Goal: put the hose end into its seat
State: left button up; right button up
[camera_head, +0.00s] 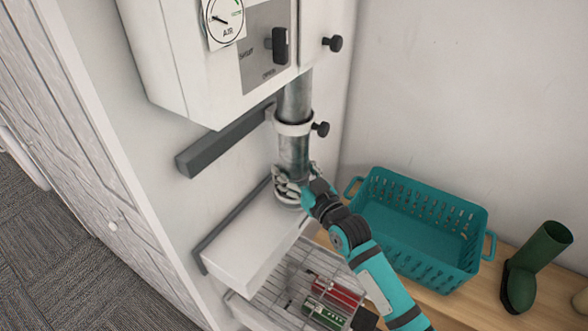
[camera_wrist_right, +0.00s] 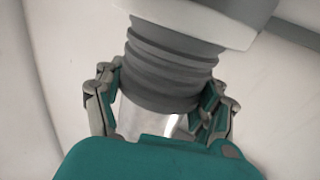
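My right gripper (camera_head: 290,183) is at the lower end of a grey metal pipe (camera_head: 294,152) that hangs below a white wall unit. In the right wrist view its fingers (camera_wrist_right: 160,105) lie on both sides of a dark grey ribbed hose end (camera_wrist_right: 168,68) with a shiny silver part (camera_wrist_right: 150,118) below the ribs. The fingers appear closed against it. The ribs run up to a wider grey piece with a white rim (camera_wrist_right: 195,28); I cannot tell how deep they sit in it. The fingers hide part of the hose end. My left gripper is in neither view.
The wall unit (camera_head: 185,70) has a gauge and a black-knobbed collar (camera_head: 292,127) beneath it. A white block (camera_head: 245,245) and a wire rack (camera_head: 270,300) lie below. A teal basket (camera_head: 425,225) and green boot (camera_head: 540,260) stand on the wooden bench at right.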

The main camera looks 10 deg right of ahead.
jog(key=o, duration=0.5)
jog(key=shift+o, duration=0.2)
jog(key=shift+s, duration=0.1)
jog(key=v, duration=1.2)
